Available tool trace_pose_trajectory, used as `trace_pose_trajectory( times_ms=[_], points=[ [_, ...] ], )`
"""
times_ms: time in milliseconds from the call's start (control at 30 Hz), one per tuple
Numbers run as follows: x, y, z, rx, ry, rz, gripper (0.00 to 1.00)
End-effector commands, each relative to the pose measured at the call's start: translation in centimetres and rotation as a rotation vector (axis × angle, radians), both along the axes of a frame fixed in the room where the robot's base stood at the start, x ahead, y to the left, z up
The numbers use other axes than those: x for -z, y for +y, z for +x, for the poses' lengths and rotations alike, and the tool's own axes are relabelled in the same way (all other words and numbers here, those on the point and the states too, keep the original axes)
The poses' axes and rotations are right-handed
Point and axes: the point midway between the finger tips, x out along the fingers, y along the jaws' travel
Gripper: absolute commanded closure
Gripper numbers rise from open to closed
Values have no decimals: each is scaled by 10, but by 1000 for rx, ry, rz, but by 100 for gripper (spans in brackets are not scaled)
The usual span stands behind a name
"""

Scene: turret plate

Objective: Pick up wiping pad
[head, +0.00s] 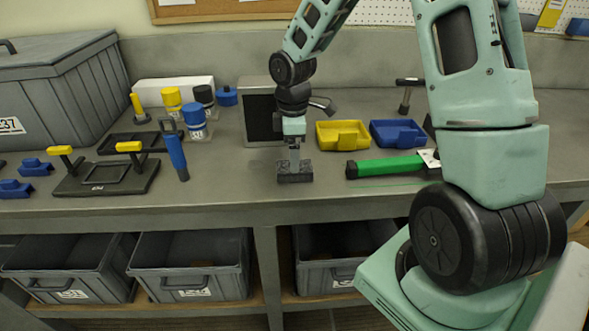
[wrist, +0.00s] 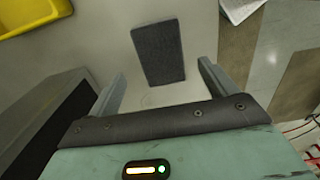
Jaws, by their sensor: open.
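The wiping pad (head: 295,175) is a dark grey rectangular block lying flat near the front of the workbench, left of a green-handled tool. In the wrist view the pad (wrist: 158,50) lies just beyond my fingertips, roughly centred between them and slightly tilted. My gripper (head: 294,160) points down directly above the pad in the head view. In the wrist view its two fingers (wrist: 161,71) are spread apart with nothing between them. The exact height of the fingertips over the pad is hard to tell.
A grey box with a dark front (head: 262,112) stands close behind-left of my gripper. The green-handled tool (head: 388,166) lies to the right. Yellow (head: 342,135) and blue (head: 398,133) trays sit behind it. A blue-handled tool (head: 175,152) is to the left. The bench's front edge is close.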

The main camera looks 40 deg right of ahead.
Motion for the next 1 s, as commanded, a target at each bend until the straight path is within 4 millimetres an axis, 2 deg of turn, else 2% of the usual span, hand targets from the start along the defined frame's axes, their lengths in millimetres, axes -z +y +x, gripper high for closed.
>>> trace_pose_trajectory(
  times_ms=[200, 300, 567, 600, 767, 833, 867, 1000],
  points=[
    [32, 0, -6, -2, 6, 2, 15],
    [42, -1, -6, -1, 4, 1, 15],
    [46, -1, -5, 0, 2, 0, 15],
    [46, -1, -5, 0, 2, 0, 18],
    [46, -1, -5, 0, 2, 0, 63],
    [46, -1, -5, 0, 2, 1, 64],
    [46, -1, -5, 0, 2, 1, 67],
    [46, -1, -5, 0, 2, 1, 67]
  ],
)
